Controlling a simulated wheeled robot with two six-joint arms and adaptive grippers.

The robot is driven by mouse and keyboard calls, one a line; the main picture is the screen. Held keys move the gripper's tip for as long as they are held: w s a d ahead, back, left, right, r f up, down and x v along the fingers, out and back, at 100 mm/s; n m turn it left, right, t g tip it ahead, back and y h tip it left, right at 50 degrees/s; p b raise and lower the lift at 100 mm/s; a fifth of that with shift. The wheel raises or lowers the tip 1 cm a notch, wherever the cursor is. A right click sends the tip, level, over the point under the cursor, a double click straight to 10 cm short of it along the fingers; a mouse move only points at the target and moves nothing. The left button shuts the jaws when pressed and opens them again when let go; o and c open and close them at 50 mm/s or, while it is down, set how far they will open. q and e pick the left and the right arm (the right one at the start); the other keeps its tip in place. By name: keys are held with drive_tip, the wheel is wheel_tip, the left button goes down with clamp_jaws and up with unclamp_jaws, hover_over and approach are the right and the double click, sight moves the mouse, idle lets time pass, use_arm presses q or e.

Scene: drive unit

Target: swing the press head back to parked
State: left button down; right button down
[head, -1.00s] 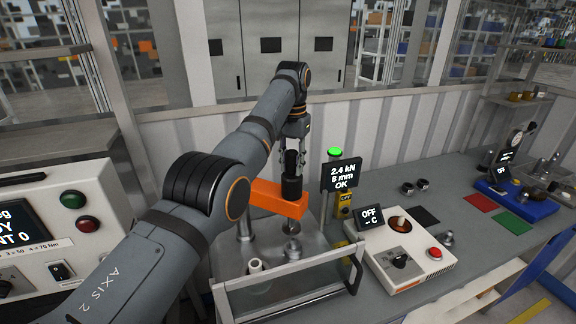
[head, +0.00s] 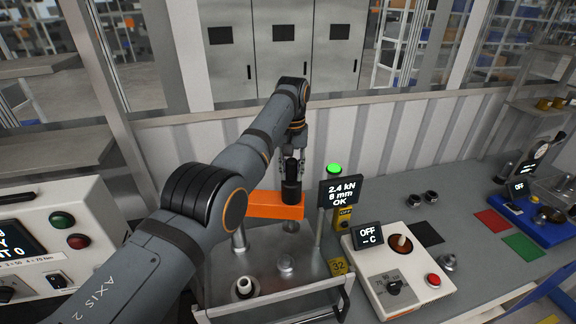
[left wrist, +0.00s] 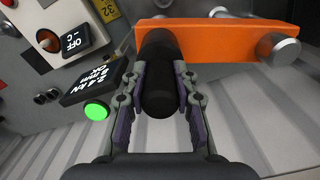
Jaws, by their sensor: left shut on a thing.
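The press head is an orange arm (head: 272,207) with a black upright handle (head: 291,184) at its right end. It sits on a steel post (head: 239,238) above the press base (head: 262,267). My left gripper (head: 292,160) comes from above and is shut on the black handle. The left wrist view shows the gripper's fingers (left wrist: 157,95) on both sides of the handle (left wrist: 157,70), with the orange arm (left wrist: 230,42) beside it. A display (head: 341,192) reads 2.4 kN, 8 mm, OK, under a lit green lamp (head: 334,170). My right gripper is not in view.
A white heater unit (head: 398,274) with an OFF display (head: 369,236) stands right of the press. A control box (head: 50,240) with buttons is at the left. A metal rail (head: 285,300) runs along the press front. Red (head: 491,220) and green (head: 522,247) mats lie farther right.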

use_arm(q)
drive_tip(key=shift+r, duration=0.1)
drive_tip(key=c, duration=1.4)
unclamp_jaws()
drive_tip(key=shift+c, duration=0.2)
drive_tip(key=o, duration=0.4)
drive_tip(key=shift+s, duration=0.15)
